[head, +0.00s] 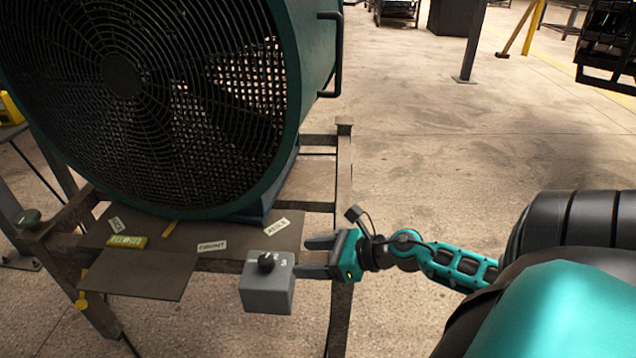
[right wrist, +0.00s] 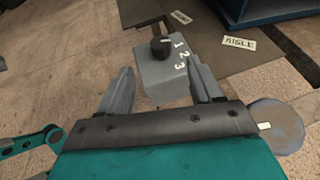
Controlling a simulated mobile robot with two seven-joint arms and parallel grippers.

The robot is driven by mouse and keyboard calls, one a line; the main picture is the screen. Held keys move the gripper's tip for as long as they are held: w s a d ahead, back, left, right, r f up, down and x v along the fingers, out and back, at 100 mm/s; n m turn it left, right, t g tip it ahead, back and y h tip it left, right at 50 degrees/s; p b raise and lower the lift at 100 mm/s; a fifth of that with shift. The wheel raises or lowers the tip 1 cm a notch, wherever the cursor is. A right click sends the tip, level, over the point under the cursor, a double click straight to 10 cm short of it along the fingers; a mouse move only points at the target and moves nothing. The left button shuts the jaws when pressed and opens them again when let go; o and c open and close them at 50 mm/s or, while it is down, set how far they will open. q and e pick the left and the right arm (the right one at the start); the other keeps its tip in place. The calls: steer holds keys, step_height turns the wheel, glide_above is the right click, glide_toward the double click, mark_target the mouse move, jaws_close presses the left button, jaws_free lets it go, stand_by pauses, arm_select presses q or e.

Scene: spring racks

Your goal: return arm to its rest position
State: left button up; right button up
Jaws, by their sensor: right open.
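My right gripper (head: 312,257) is open, with its fingers pointing left toward a grey switch box (head: 266,292). The box has a black knob (head: 266,262) on top and the numbers 1, 2 and 3 beside it. In the right wrist view, the fingers (right wrist: 163,88) are spread apart with the box (right wrist: 165,80) just ahead of and between them. The knob (right wrist: 160,48) stands beyond the fingertips, and nothing is held. Whether a finger touches the box is hard to tell. My left gripper is not in view.
A large teal fan (head: 130,90) stands on a metal frame (head: 343,190) behind the box. Labelled plates, including AISLE (head: 277,227) and FRONT (head: 212,246), lie on the frame's board. Open concrete floor (head: 430,150) lies to the right. A dark rack (head: 607,45) stands at the upper right.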

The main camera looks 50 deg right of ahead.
steer(key=shift+s+d+r, duration=0.3)
steer(key=shift+s, duration=0.25)
arm_select(q)
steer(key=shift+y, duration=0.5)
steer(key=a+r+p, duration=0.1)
steer(key=p, duration=0.2)
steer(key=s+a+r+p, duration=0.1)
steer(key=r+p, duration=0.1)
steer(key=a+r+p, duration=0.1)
steer(key=p, duration=0.2)
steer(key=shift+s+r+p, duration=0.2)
steer(key=shift+p, duration=0.1)
arm_select(e)
steer(key=s+a+n+h, duration=0.2)
steer(key=a+n, duration=0.7)
steer(key=n, duration=0.7)
steer(key=s+a+f+n+g+h, duration=0.1)
steer(key=s+a+n, duration=0.4)
steer(key=n, duration=1.2)
steer(key=a+h, duration=0.1)
steer(key=a, duration=0.3)
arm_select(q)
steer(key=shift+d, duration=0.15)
arm_select(e)
steer(key=shift+d+f, duration=0.1)
